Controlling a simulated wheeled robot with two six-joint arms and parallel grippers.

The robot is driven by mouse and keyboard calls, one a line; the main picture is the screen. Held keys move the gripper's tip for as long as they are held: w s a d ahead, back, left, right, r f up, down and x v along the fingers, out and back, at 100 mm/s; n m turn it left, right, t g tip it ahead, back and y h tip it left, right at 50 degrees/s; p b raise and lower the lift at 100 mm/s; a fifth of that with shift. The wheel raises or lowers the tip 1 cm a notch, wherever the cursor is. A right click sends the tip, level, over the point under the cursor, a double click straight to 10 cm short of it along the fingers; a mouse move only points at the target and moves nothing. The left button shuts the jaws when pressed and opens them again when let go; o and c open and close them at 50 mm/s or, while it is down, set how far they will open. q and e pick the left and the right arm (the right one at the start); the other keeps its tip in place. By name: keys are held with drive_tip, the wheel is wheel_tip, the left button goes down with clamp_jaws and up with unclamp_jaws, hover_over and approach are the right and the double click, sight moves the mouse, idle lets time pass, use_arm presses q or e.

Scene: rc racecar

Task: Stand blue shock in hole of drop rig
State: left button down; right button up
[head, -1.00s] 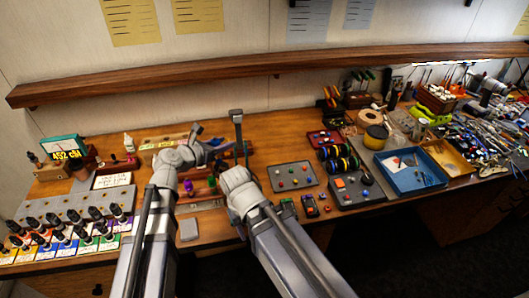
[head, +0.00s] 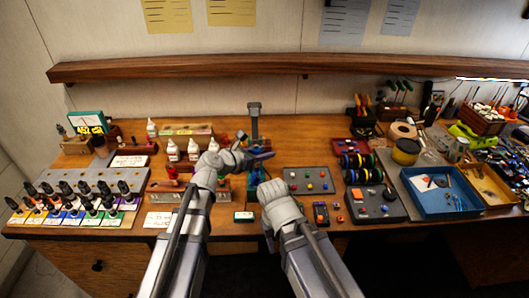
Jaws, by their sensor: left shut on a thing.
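The drop rig (head: 254,127) appears as a dark upright post with a block at its top, at the bench's middle. My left gripper (head: 262,155) is shut in front of the post, its jaws pointing right. What it holds is mostly hidden. The rig's hole is hidden behind my arms. My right gripper (head: 262,183) is low in front of the rig; its fingers are not clear.
A rack of dark-capped bottles (head: 85,205) fills the left front. A grey panel with coloured knobs (head: 308,180) lies right of my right gripper. A blue tray (head: 440,192) is farther right.

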use_arm(q)
drive_tip(key=w, duration=0.2)
drive_tip(key=w+f+b, duration=0.1)
drive_tip(key=shift+w+a, duration=0.25)
drive_tip(key=shift+w, duration=0.15)
drive_tip(key=shift+f, duration=0.1)
drive_tip(key=shift+f+b, duration=1.6)
drive_tip(key=shift+f, duration=0.2)
drive_tip(key=shift+f+b, duration=3.3)
drive_tip(key=shift+b, duration=0.25)
